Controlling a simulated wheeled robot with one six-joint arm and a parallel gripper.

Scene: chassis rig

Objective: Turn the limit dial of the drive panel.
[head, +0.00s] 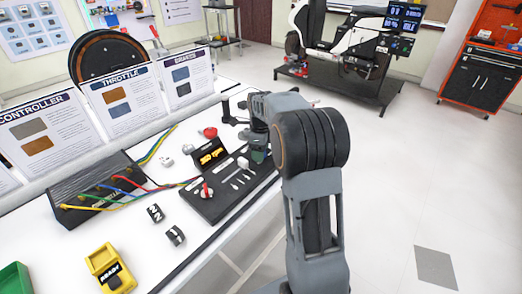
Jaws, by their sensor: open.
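The drive panel is a low black board (213,210) lying on the white table, with a raised block bearing a yellow-lit display (211,154). A round knob with red and white parts (206,190) stands at its near left end; it may be the limit dial, but its label is too small to read. Several small white toggles or levers (237,184) sit in the middle of the board. My gripper (259,157) is low over the far right end of the board, apart from the red and white knob. My wrist partly hides its fingers.
A black controller box (95,190) with coloured cables stands left of the panel. A yellow meter (108,268) and small black blocks (155,213) lie in front. A red button (210,132) is behind the display. Upright cards (124,98) line the back.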

